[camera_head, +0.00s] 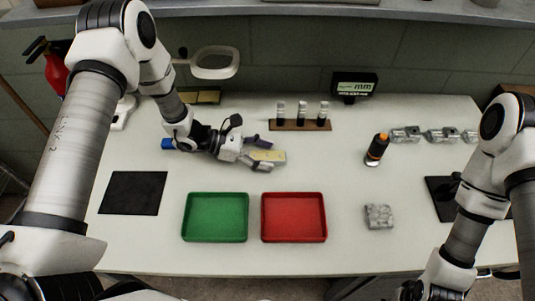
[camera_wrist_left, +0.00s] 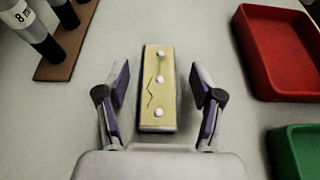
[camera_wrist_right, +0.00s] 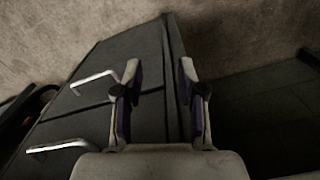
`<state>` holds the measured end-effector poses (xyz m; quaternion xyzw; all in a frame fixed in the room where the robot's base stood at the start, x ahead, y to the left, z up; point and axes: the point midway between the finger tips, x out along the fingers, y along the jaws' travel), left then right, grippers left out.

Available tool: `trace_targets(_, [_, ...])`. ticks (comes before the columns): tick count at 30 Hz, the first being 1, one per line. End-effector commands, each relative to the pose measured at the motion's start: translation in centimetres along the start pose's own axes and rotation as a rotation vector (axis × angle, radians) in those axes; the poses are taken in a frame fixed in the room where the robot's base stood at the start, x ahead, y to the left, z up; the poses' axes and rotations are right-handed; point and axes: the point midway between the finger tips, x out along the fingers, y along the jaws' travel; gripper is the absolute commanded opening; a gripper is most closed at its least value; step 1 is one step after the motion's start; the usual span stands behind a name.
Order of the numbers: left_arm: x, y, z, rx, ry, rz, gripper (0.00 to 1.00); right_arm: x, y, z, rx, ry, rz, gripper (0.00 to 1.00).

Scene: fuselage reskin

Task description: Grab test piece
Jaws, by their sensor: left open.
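The test piece is a flat yellow-tan plate (camera_wrist_left: 158,92) with a dark jagged crack line and three white round rivet heads along it. It lies on the white table and also shows in the head view (camera_head: 270,156). My left gripper (camera_wrist_left: 160,78) is open, with one finger on each side of the plate. Gaps show between both fingers and the plate, so neither touches it. In the head view my left gripper (camera_head: 265,154) partly covers the plate. My right gripper (camera_wrist_right: 160,72) is open and empty, off the table's front right, above dark drawers and floor.
A green tray (camera_head: 216,239) and a red tray (camera_head: 294,239) stand in front of the plate. A brown rack (camera_head: 300,126) with three cylinders stands behind it. A black-and-orange bottle (camera_head: 376,150) and a grey block (camera_head: 379,216) stand to the right. A black mat (camera_head: 133,193) lies left.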

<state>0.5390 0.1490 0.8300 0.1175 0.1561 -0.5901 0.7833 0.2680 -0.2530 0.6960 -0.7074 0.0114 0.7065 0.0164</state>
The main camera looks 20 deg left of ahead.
Motion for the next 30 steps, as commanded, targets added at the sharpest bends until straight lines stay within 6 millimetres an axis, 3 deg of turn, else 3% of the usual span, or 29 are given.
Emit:
trace_targets(3, [1.1,0.0,0.1,0.001,-0.001,0.000,0.67,-0.2,0.0,0.0,0.000,0.000,0.000,0.40])
trace_targets(8, [1.1,0.0,0.0,0.001,-0.001,0.001,0.67,-0.1,0.0,0.0,0.000,0.000,0.000,0.40])
trace_targets(11, [1.1,0.0,0.0,0.001,-0.001,0.001,0.38,-0.1,0.0,0.0,0.000,0.000,0.000,0.40])
trace_targets(14, [1.1,0.0,0.0,0.001,-0.001,0.001,0.03,-0.1,0.0,0.0,0.000,0.000,0.000,0.40])
trace_targets(25, [1.1,0.0,0.1,0.001,-0.001,0.001,0.01,-0.1,0.0,0.0,0.000,0.000,0.000,0.40])
trace_targets(30, [0.7,0.1,1.1,0.002,-0.002,0.002,0.01,0.3,0.0,0.0,0.000,0.000,0.000,0.40])
